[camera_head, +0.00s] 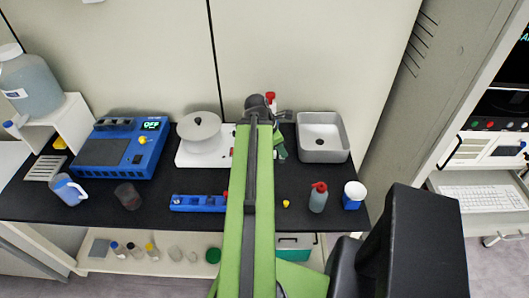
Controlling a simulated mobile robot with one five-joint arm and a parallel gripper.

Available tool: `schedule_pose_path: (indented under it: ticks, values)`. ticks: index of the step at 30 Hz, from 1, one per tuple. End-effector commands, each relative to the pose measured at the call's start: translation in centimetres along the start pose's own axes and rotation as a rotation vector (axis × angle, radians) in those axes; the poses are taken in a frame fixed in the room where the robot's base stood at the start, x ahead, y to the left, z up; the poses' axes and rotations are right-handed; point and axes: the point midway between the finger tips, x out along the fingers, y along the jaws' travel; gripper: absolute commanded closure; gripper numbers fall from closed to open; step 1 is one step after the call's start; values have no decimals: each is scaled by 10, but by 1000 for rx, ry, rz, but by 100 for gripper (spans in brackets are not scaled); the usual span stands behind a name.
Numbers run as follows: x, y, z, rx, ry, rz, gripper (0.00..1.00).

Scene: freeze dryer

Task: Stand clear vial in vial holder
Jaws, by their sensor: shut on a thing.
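The vial holder looks to be the low blue block with round holes (185,203) on the black bench, left of my arm. Its right end is hidden behind my green arm. The end of my arm is over the back of the bench, and my gripper (281,116) is partly hidden behind its joint. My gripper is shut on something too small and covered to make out. It is behind and to the right of the blue block, well apart from it. I cannot make out the clear vial.
Several small bottles (150,250) stand on the lower shelf. Bench left of the blue block is partly clear.

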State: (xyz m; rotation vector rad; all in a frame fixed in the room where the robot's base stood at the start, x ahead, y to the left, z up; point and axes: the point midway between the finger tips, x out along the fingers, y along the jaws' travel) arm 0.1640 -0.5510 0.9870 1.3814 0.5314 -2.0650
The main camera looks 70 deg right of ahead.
Motion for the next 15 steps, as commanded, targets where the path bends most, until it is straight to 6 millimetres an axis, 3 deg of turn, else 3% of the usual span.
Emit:
schedule_pose_path:
  ticks: [4, 8, 15]
  values:
    - [-6, 13, -16, -12, 1, 9, 100]
    - [-19, 48, -50, -19, 5, 12, 100]
    - [-61, 123, -158, -18, 7, 9, 100]
